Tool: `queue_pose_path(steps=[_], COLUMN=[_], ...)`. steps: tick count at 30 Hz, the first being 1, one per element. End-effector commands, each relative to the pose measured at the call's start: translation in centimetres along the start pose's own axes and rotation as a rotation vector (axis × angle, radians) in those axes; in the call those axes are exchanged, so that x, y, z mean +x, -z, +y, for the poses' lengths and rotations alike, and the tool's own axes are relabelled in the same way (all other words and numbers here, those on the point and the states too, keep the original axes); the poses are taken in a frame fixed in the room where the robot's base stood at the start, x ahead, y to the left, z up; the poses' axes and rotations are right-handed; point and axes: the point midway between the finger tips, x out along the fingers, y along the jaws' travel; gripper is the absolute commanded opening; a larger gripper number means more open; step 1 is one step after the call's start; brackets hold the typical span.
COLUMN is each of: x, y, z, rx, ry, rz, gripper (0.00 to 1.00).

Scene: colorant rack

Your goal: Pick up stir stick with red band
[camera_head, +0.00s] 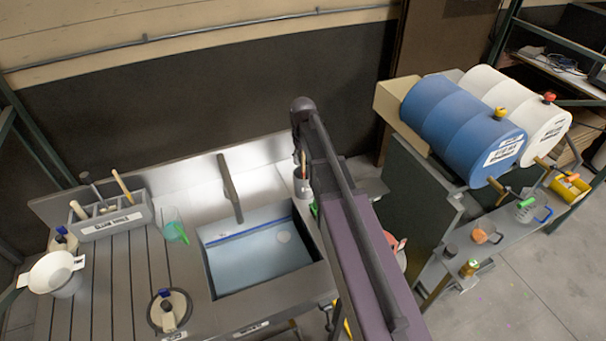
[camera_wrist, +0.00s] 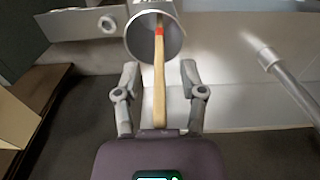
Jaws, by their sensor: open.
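The stir stick (camera_wrist: 159,95) is pale wood with a red band near the cup end. It stands in a grey metal cup (camera_wrist: 141,40), its lower end hidden inside. In the head view the cup (camera_head: 302,187) is right of the sink, with the stick (camera_head: 303,166) rising from it. My gripper (camera_wrist: 160,72) is open, one finger on each side of the stick in the wrist view. Clear gaps show between stick and fingers, and the stick's free end reaches back toward my palm. In the head view my arm hides much of this area.
The sink (camera_head: 258,250) and its faucet (camera_head: 230,188) lie left of the cup; a faucet-like grey tube (camera_wrist: 290,75) shows at right in the wrist view. A grey rack (camera_head: 112,222) holds other sticks.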

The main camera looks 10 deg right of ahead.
Motion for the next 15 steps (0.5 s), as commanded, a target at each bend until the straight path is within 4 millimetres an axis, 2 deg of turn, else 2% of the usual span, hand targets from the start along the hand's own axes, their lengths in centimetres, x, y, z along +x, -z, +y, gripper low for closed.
queue_pose_path(steps=[7, 8, 13, 15], x=[0.00, 0.00, 0.00, 0.00], y=[0.00, 0.00, 0.00, 0.00], z=[0.02, 0.02, 0.02, 0.02], rx=[0.000, 0.000, 0.000, 0.000], ry=[0.000, 0.000, 0.000, 0.000], rz=[0.000, 0.000, 0.000, 0.000], gripper=[0.53, 0.50, 0.00, 0.00])
